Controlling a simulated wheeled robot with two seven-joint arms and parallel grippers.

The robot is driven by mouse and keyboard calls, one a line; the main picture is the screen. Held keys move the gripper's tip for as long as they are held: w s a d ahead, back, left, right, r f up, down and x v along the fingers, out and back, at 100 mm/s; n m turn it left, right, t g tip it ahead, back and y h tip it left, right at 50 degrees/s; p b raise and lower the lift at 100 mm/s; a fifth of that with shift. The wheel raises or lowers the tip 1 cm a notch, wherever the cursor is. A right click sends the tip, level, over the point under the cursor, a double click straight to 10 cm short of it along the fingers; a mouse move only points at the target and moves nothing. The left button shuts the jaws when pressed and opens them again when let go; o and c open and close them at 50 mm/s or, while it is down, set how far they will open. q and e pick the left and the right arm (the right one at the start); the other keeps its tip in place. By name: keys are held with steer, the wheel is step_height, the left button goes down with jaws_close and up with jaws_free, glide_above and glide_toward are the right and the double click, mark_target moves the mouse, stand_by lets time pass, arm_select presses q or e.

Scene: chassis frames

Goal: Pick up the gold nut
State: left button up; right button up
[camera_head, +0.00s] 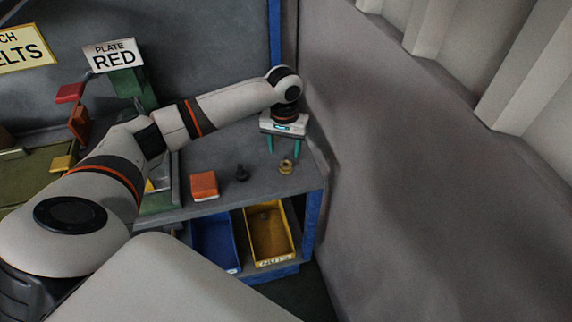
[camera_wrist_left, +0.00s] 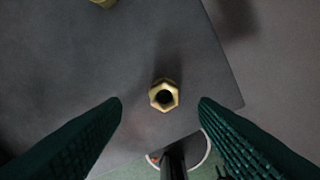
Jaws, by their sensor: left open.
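The gold nut (camera_head: 286,168) lies on the grey bench top near its right front corner. In the left wrist view the hexagonal nut (camera_wrist_left: 154,97) shows its dark hole from above, centred between the fingers. My left gripper (camera_head: 284,150) points down over the bench, a little behind the nut in the head view. Its two green fingers are apart, and the gap between them (camera_wrist_left: 160,102) is empty at fingertip level. The nut appears to be below the fingertips, not touched. My right gripper is not in view.
An orange-red block (camera_head: 204,186) and a small dark part (camera_head: 242,173) are left of the nut. Blue (camera_head: 215,243) and yellow (camera_head: 268,236) bins sit below the bench top. A grey wall (camera_head: 400,180) stands at right. Another gold item (camera_wrist_left: 103,3) is cut off.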

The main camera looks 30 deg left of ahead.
mark_target(286, 163)
arm_select(q)
steer(key=f, duration=0.3)
steer(key=f+p, duration=0.1)
steer(key=f, duration=0.1)
steer(key=shift+d+f, duration=0.15)
steer(key=shift+d, duration=0.1)
steer(key=c, duration=1.1)
